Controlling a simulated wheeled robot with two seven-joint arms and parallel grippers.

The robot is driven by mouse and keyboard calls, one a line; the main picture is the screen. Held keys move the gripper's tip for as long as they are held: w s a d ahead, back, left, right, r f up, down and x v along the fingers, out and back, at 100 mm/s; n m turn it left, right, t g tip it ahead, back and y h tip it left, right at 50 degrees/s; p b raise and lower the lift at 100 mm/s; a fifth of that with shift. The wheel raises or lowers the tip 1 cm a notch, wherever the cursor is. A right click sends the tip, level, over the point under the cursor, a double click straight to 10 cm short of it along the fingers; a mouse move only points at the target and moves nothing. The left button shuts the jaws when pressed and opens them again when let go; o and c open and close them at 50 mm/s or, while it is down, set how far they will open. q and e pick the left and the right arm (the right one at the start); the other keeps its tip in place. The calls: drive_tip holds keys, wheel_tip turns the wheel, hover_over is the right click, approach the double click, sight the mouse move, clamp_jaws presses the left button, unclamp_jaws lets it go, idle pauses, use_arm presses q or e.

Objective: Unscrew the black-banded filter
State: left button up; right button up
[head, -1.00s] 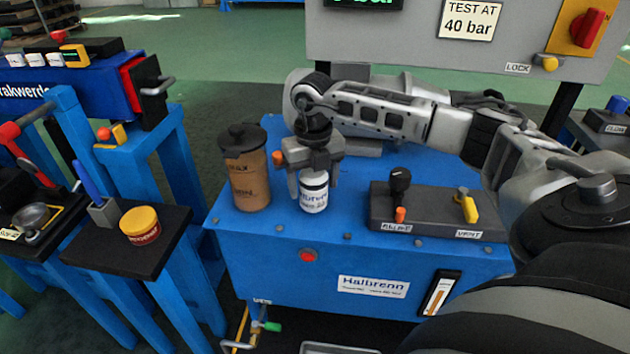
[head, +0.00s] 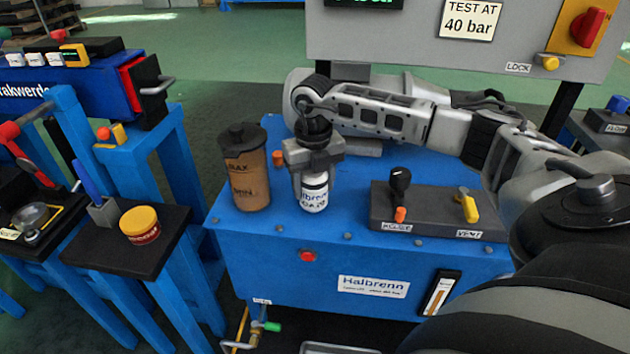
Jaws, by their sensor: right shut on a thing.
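A small white filter canister (head: 313,194) with a dark band near its top and printed lettering stands upright on the blue bench top (head: 280,222). My right gripper (head: 313,170) points down from above and is shut around the upper part of this canister. The fingers and palm hide its top, and I cannot see the thread or seat under it. My left gripper is not in view.
A dark valve block (head: 438,222) with a black knob and yellow lever lies right. A side shelf (head: 100,250) holds a yellow-lidded tin (head: 140,226).

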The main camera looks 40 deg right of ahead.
drive_tip(key=n, duration=0.3)
drive_tip(key=shift+n, duration=0.4)
drive_tip(key=shift+r+n, duration=0.1)
drive_tip(key=shift+n, duration=0.6)
drive_tip(key=shift+n, duration=1.1)
drive_tip(key=n, duration=0.2)
drive_tip(key=shift+n, duration=0.4)
drive_tip(key=shift+n, duration=1.1)
drive_tip(key=n, duration=0.3)
